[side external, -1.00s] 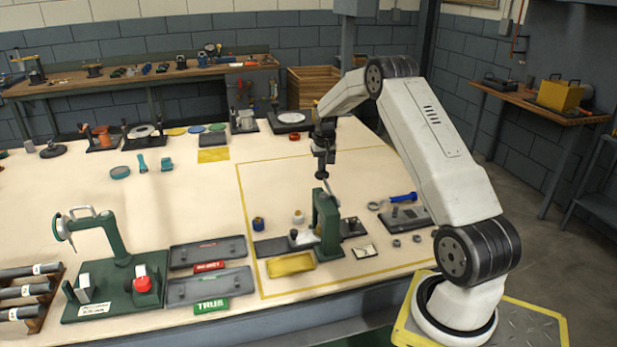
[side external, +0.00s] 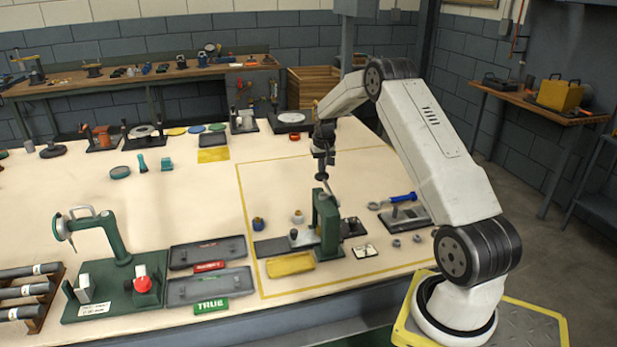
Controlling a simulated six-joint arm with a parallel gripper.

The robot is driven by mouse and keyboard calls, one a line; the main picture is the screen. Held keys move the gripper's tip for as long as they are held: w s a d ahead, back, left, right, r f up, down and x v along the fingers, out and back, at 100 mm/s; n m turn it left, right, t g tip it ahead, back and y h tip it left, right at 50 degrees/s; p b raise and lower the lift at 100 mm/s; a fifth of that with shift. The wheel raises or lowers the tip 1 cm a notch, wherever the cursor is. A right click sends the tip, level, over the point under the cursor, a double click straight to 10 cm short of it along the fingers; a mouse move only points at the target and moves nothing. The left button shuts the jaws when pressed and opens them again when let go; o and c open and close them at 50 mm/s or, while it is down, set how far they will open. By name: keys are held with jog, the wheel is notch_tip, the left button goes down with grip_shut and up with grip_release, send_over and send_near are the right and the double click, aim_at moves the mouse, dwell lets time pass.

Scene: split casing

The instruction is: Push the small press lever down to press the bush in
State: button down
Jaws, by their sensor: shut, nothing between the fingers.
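The small green press (side external: 327,222) stands upright inside the yellow outline on the bench. Its lever (side external: 326,186) is a thin pale rod rising from the top of the press. My gripper (side external: 323,176) points down just above the press, at the upper end of the lever. It is shut with nothing held; I cannot tell whether it touches the lever. A grey block (side external: 301,238) sits at the foot of the press on its left. The bush is too small to make out.
A yellow tray (side external: 291,265) lies in front of the press. A blue-handled tool (side external: 401,198) and a grey fixture (side external: 405,217) lie to the right.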

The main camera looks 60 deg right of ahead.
jog(key=shift+w+d+f, duration=0.1)
jog(key=shift+f, duration=0.75)
jog(key=shift+w+d+f, duration=0.1)
jog(key=shift+f, duration=0.7)
dwell(3.3)
jog(key=shift+r, duration=0.1)
dwell(0.4)
notch_tip(320, 180, up, 11)
dwell(1.4)
